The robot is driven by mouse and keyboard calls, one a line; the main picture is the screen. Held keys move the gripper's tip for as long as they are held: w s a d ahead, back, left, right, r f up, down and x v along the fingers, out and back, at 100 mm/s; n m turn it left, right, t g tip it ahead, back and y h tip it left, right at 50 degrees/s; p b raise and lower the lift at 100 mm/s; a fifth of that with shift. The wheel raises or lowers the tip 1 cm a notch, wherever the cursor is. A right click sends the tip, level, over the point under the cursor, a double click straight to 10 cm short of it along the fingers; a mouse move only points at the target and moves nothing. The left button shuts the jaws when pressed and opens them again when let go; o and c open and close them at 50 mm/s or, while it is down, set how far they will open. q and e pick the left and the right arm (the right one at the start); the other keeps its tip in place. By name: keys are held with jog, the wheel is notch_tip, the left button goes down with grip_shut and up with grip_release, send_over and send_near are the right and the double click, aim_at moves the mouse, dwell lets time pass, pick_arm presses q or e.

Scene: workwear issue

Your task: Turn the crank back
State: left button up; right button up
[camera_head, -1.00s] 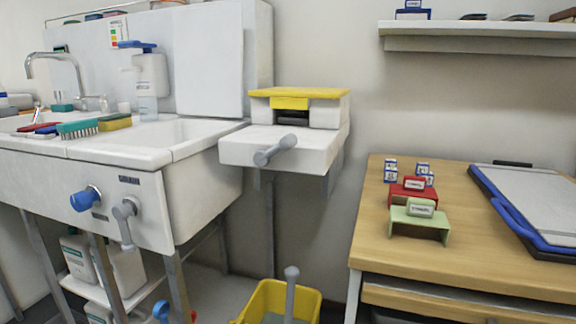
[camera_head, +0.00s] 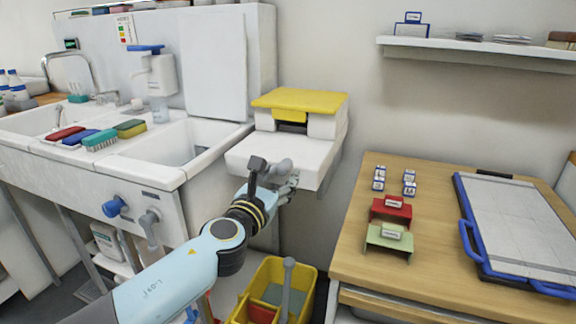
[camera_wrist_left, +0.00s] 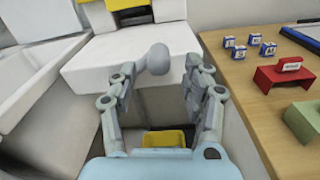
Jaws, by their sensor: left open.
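A grey crank (camera_head: 279,167) with a round knob sticks out of the front of a white box (camera_head: 250,154) with a yellow top (camera_head: 300,101). My left gripper (camera_head: 272,178) is at the crank, in front of the box. In the left wrist view, the crank's knob (camera_wrist_left: 158,58) shows between and slightly beyond the open fingertips of the gripper (camera_wrist_left: 160,75). I cannot tell whether a finger touches it. The gripper partly hides the crank in the head view. Another grey crank handle (camera_head: 150,222) hangs on the sink front. My right gripper is not in view.
A yellow bucket (camera_head: 308,300) with a grey handle stands on the floor below. The sink (camera_head: 150,172) with brushes is on the left. A wooden table (camera_head: 347,245) with red and green holders, small blue-white blocks and a blue-edged board is on the right.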

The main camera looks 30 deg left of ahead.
aim_at(271, 172)
pick_arm(q)
jog(key=shift+x, duration=2.35)
jog(key=shift+s, duration=0.1)
jog(key=shift+c, duration=0.3)
jog(key=shift+s, duration=0.1)
grip_shut()
